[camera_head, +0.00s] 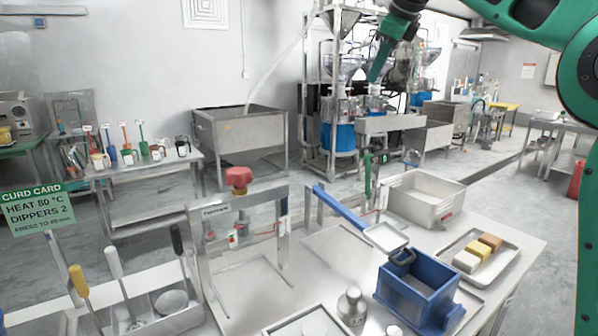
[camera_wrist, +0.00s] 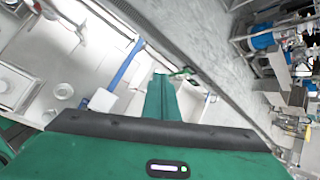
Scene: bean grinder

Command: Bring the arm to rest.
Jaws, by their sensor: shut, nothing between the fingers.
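My gripper (camera_head: 377,70) is raised high above the far side of the steel table in the head view, with its green fingers pointing down. The fingers are closed together with nothing between them. The closed fingers also show in the wrist view (camera_wrist: 161,97), with the tabletop tilted below them. My gripper is apart from everything on the table. My green arm reaches in from the upper right.
On the table (camera_head: 328,252) are a press with a red knob (camera_head: 238,177), a blue lever (camera_head: 340,208), a blue bin (camera_head: 419,310), a grey tub (camera_head: 420,208) and a tray of blocks (camera_head: 503,270). Handled tools (camera_head: 80,282) stand front left. Air around my gripper looks clear.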

